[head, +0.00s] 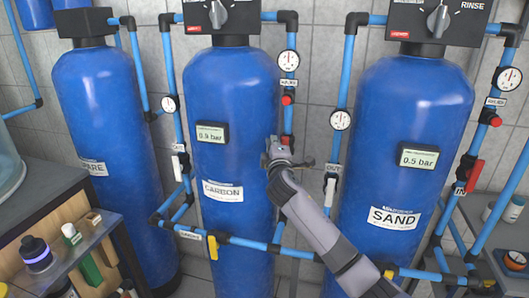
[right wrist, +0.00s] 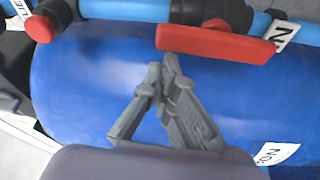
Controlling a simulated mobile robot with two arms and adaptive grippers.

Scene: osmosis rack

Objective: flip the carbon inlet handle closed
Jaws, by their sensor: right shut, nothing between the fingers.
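The blue carbon tank (head: 232,110) stands in the middle of the head view. Its right-hand pipe carries the inlet valve, with a little of a red handle (head: 287,141) showing behind my gripper. In the right wrist view the red handle (right wrist: 215,43) is a long flat bar running roughly along the pipe, beside a white label. My right gripper (head: 273,146) is shut and empty in front of the carbon tank. In the right wrist view its fingertips (right wrist: 163,70) are together, just below the handle's left end; I cannot tell whether they touch it. My left gripper is not in view.
The sand tank (head: 405,110) stands right, with a red inlet handle (head: 473,174) and a white outlet handle (head: 330,191). Another blue tank (head: 100,110) stands left. Yellow-handled valves sit on the low pipes. A shelf with bottles (head: 37,252) is at lower left.

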